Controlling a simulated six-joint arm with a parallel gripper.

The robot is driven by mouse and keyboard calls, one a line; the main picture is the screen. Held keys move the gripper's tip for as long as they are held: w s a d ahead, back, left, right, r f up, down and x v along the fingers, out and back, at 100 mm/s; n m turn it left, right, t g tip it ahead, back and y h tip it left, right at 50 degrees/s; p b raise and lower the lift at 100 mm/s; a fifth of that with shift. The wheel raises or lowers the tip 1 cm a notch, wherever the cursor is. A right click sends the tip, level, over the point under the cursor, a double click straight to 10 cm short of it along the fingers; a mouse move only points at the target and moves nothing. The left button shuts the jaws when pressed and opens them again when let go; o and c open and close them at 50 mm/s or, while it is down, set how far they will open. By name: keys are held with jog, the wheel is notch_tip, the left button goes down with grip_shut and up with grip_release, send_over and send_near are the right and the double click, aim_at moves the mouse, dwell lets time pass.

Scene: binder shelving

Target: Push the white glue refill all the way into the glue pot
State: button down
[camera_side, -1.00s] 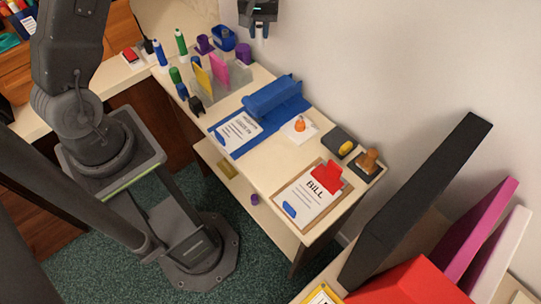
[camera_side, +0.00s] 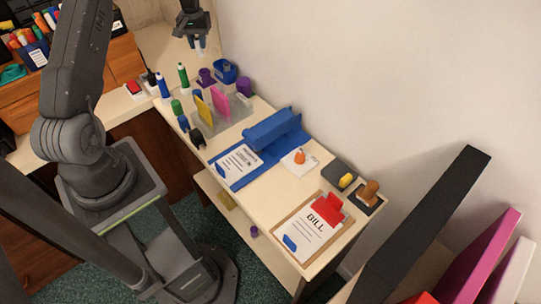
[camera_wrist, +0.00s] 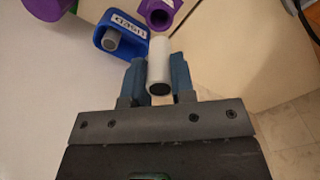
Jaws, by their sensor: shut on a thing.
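My gripper (camera_wrist: 160,80) has blue fingers and is shut on the white glue refill (camera_wrist: 159,62), a slim tube with a dark near end. The purple glue pot (camera_wrist: 159,15) lies just beyond the refill's far end in the wrist view, its dark mouth showing. The two look close, but I cannot tell whether they touch. In the side view my gripper (camera_side: 197,44) is at the top, beyond the pot (camera_side: 206,77).
A blue bin (camera_wrist: 120,32) labelled USED, with a grey tube in it, stands left of the pot. A purple cylinder (camera_side: 243,86) is nearby. Upright pink (camera_side: 221,103) and yellow cards, pens and a blue binder (camera_side: 272,130) occupy the table. A wall rises along the right.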

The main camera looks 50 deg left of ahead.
aim_at(201, 54)
jog(key=shift+f, duration=2.5)
jog(key=shift+f, duration=0.4)
jog(key=shift+f, duration=0.4)
jog(key=shift+f, duration=0.35)
jog(key=shift+f, duration=0.2)
jog(key=shift+f, duration=0.9)
jog(key=shift+r, duration=0.1)
jog(key=shift+r, duration=2.15)
jog(key=shift+r, duration=0.1)
